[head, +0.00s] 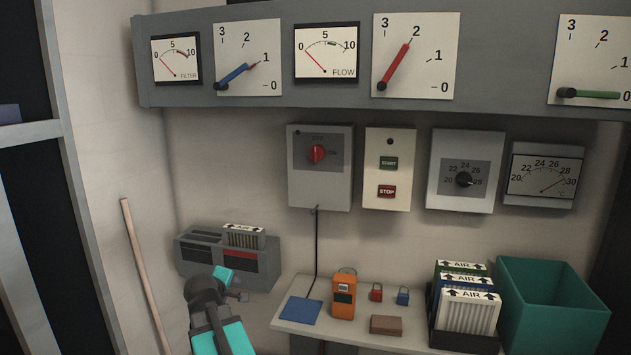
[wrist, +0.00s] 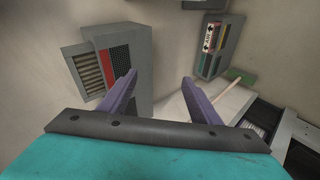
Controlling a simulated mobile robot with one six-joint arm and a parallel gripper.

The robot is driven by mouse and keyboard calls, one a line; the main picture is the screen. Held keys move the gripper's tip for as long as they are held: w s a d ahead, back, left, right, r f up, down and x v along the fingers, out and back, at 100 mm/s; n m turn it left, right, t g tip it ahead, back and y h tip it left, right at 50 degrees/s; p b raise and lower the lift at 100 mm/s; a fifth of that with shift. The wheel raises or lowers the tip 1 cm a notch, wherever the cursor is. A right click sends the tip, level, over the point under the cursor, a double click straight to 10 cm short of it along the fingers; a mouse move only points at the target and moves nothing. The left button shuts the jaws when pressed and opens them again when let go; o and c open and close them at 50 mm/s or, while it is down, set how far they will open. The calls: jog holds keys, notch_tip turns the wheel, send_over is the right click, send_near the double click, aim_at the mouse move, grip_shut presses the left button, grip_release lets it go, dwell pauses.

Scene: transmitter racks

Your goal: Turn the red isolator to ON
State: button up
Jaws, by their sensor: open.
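The red isolator (head: 317,153) is a round red rotary knob on a grey wall box (head: 320,188), in the upper middle of the head view. Its handle looks upright, towards the faint OFF mark above it; an ON mark is at its right. My gripper (wrist: 160,97) is open and empty in the wrist view, its two purple fingers well apart. In the head view my arm is low and left, well below the isolator and not touching it. The isolator cannot be made out in the wrist view.
A START/STOP box (head: 388,170) and a dial box (head: 465,175) hang right of the isolator. A grey filter housing (head: 262,267) is beside my arm. Below, a shelf (head: 400,340) holds an orange meter (head: 344,297), small padlocks and a filter rack. A gauge panel (head: 280,85) overhangs above.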

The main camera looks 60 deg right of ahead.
jog(key=s+d+r+h, duration=0.1)
jog(key=s+d+r, duration=0.15)
jog(key=r, duration=0.35)
jog(key=s+d+r+t+h+b, duration=0.1)
jog(key=d+r+h, duration=0.1)
jog(key=d+r, duration=0.35)
jog(key=s+d+r+h, duration=0.1)
jog(key=s+d+r, duration=0.1)
jog(key=r, duration=0.6)
jog(key=h+b, duration=0.2)
jog(key=h, duration=0.3)
send_near(315, 154)
jog(key=v, duration=0.5)
jog(key=shift+w+d+r+n+g, duration=0.1)
jog(key=shift+w+r+n+g, duration=0.2)
jog(key=shift+w+r, duration=0.1)
jog(key=shift+f+p+x, duration=0.15)
jog(key=shift+p+x, duration=0.3)
jog(key=shift+x, duration=3)
jog(key=shift+f+p+x, duration=0.15)
jog(key=shift+p+x, duration=0.3)
jog(key=shift+x, duration=3)
